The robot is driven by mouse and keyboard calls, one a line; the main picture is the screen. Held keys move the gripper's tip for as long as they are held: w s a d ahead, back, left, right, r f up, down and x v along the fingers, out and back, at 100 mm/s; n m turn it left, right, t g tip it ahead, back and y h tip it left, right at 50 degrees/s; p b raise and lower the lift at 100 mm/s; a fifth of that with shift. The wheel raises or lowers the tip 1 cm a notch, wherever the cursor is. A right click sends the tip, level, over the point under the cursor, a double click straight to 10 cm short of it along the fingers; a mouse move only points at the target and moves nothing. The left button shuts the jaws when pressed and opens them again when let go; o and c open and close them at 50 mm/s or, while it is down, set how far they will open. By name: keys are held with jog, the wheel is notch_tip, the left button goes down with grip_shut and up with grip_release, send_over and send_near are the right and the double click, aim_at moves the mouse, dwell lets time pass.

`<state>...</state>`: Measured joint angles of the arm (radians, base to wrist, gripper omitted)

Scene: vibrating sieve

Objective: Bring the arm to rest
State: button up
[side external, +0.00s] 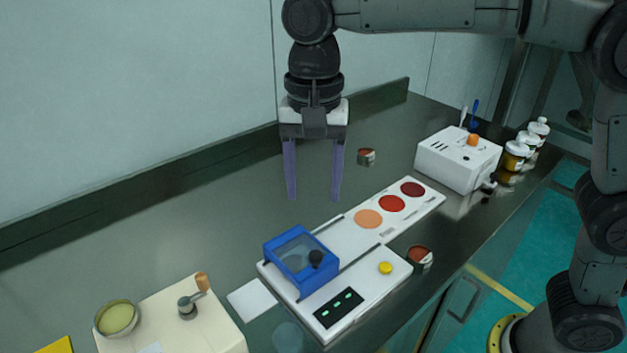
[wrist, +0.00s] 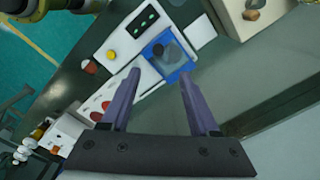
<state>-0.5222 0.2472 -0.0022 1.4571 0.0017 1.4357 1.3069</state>
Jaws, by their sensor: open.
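My gripper (side external: 313,198) hangs pointing down above the dark bench, left of the colour-spot panel and above the sieve machine's far side. Its two purple fingers are apart with nothing between them. In the wrist view my gripper (wrist: 158,82) also shows open and empty. The sieve machine (side external: 350,300) is a white base with a blue-framed clear-lidded box (side external: 300,258), a yellow button and a dark display with green lights. The blue box also shows in the wrist view (wrist: 168,55), beyond the fingertips.
A white panel (side external: 347,232) bears three coloured discs. Small red-brown cups stand behind it (side external: 366,156) and beside the machine (side external: 419,257). A white box (side external: 458,160) and several jars (side external: 515,154) are at right. A cream block (side external: 215,325) and a bowl (side external: 116,318) are front left.

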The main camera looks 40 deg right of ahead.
jog(key=shift+d, duration=0.1)
jog(key=s+d+r+t, duration=0.1)
jog(key=s+d+r, duration=0.15)
jog(key=d, duration=0.25)
jog(key=s+d+r+m+t, duration=0.1)
jog(key=s+d+r, duration=0.1)
jog(key=s+d, duration=0.15)
jog(key=s+d+r+t, duration=0.1)
jog(key=s+d+r, duration=0.1)
jog(key=d, duration=0.4)
jog(key=s+d+f+n+t, duration=0.2)
jog(key=s+d+f+n, duration=0.3)
jog(key=s+f+n, duration=0.5)
jog(key=shift+s+d+f+t, duration=0.35)
jog(key=shift+s+f, duration=0.2)
jog(key=shift+f, duration=0.2)
jog(key=shift+c, duration=0.2)
dwell(0.8)
